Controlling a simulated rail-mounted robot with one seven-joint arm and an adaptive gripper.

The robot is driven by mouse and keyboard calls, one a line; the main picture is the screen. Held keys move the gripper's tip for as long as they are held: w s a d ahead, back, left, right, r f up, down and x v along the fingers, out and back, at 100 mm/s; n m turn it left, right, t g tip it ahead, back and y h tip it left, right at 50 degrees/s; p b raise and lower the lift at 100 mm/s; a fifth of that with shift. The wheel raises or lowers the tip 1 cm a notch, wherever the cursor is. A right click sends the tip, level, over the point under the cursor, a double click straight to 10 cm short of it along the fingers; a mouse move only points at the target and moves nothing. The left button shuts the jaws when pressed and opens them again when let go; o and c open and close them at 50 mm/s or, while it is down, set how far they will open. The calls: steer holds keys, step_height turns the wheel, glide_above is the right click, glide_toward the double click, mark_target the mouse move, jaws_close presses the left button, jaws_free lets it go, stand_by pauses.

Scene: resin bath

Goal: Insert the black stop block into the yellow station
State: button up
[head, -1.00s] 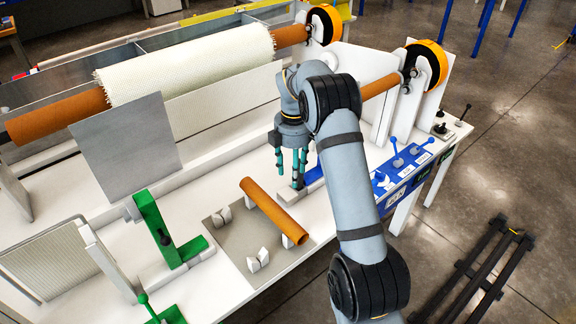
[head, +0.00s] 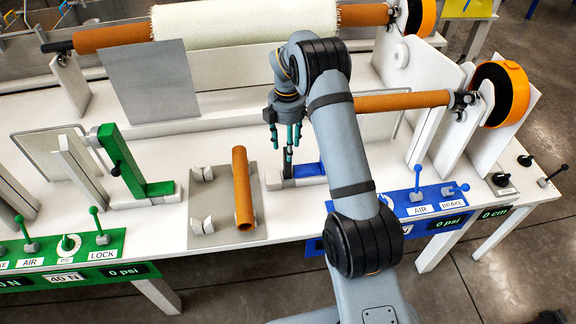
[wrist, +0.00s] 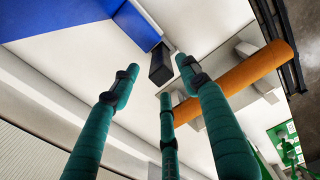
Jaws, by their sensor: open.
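A small black block (wrist: 161,64) shows in the wrist view beside the blue bracket (wrist: 129,20) and a grey bar. It lies beyond my fingertips, and I see no finger closed on it. My gripper (wrist: 160,85) has its green fingers spread and empty. In the head view my gripper (head: 289,150) hangs over the left end of the blue bracket (head: 310,170); the fingers largely hide the block there. At the top right edge of the head view, part of a yellow-topped table (head: 470,8) shows; I cannot tell whether it is the yellow station.
An orange-brown tube (head: 242,190) lies on a grey plate (head: 210,233) left of my gripper. A green bracket (head: 125,165) stands further left. Blue (head: 400,205) and green (head: 75,250) control panels line the front edge. A large fabric roll (head: 240,22) runs behind.

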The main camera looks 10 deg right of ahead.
mark_target(288, 167)
steer(key=shift+s+a+f, duration=0.1)
steer(key=shift+a+f, duration=0.05)
steer(key=shift+f, duration=0.45)
step_height(288, 167, down, 5)
steer(key=shift+r+p, duration=0.15)
steer(key=shift+p, duration=0.8)
steer(key=shift+c, duration=1.1)
jaws_close()
